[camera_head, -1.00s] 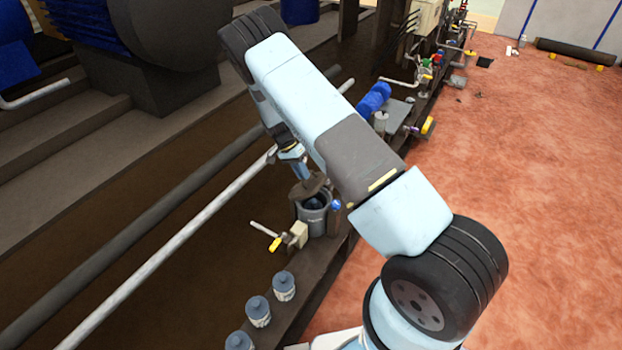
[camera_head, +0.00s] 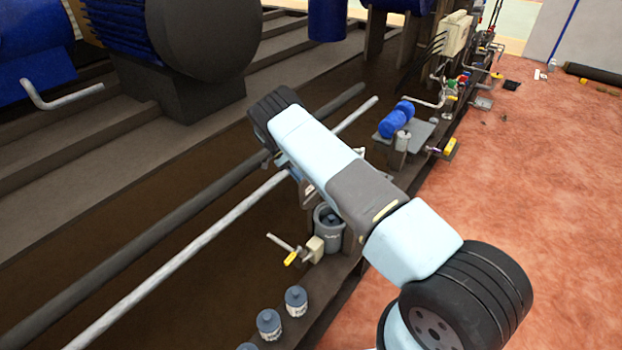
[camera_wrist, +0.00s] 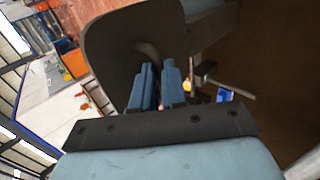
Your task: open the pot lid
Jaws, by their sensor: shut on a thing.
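The grey pot (camera_head: 328,236) stands at the edge of the dark bench in the head view, and its open mouth shows something dark blue inside. The pot lid (camera_wrist: 112,38) is a large dark grey-brown disc that fills the upper middle of the wrist view. My gripper (camera_wrist: 158,72) has its two blue fingers close together on the lid's handle, which is partly hidden between them. In the head view my arm hides most of the gripper and lid, above and behind the pot.
A cream box with a yellow-handled valve (camera_head: 290,258) sits left of the pot. Several grey bottles (camera_head: 296,301) stand along the bench edge in front. A long light pipe (camera_head: 190,258) runs behind. A blue cylinder unit (camera_head: 396,120) stands farther back. The red floor at right is open.

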